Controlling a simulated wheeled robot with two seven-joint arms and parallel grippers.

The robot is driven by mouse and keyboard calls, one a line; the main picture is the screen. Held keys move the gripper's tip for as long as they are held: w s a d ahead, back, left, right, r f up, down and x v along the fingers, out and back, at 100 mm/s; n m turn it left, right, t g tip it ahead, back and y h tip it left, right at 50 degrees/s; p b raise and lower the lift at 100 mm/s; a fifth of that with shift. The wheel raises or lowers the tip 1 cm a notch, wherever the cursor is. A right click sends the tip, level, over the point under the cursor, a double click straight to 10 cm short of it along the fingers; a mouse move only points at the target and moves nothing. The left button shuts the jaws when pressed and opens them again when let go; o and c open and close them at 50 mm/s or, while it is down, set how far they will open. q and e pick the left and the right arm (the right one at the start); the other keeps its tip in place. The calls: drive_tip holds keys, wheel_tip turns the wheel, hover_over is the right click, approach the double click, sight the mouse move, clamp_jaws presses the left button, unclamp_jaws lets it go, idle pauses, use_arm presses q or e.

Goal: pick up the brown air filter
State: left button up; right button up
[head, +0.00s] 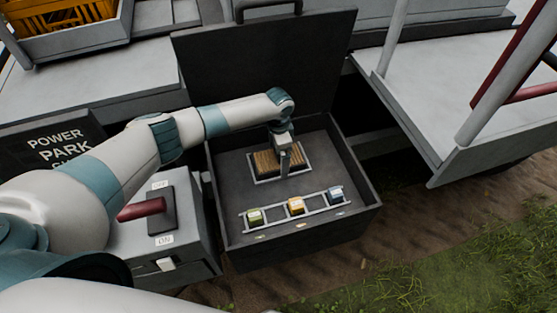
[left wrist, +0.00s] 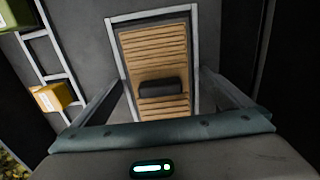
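The brown air filter (head: 266,163) lies in a light metal frame on the floor of an open dark box. It has pleated ribs and a dark handle block, and it also shows in the left wrist view (left wrist: 153,55). My left gripper (head: 285,165) is over the filter, pointing down, and hides part of it. In the left wrist view its two fingers stand apart on either side of the dark handle (left wrist: 160,88), so it is open. I cannot tell how far above the handle the fingertips are. My right gripper is not in view.
The box (head: 372,210) has its lid (head: 262,75) raised behind. A metal rack (head: 318,203) with green, yellow and blue-white blocks stands in front of the filter. A grey switch unit with a red lever (head: 141,209) is on the left. Grass lies at lower right.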

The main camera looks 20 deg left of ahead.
use_arm(q)
drive_tip(key=c, duration=1)
drive_tip(key=shift+c, duration=0.2)
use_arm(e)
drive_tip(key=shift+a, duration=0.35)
use_arm(q)
drive_tip(key=shift+r, duration=0.2)
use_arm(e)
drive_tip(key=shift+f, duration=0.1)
use_arm(q)
drive_tip(key=shift+w+r+b, duration=0.1)
drive_tip(key=shift+r+b, duration=0.35)
drive_tip(key=shift+r, duration=0.05)
wheel_tip(320, 180, up, 2)
drive_tip(key=shift+r+b, duration=0.1)
drive_tip(key=shift+b, duration=0.5)
drive_tip(key=s+d+r+b, duration=0.3)
drive_tip(key=s+d+r, duration=0.4)
drive_tip(key=s, duration=0.2)
drive_tip(key=shift+d+r, duration=0.25)
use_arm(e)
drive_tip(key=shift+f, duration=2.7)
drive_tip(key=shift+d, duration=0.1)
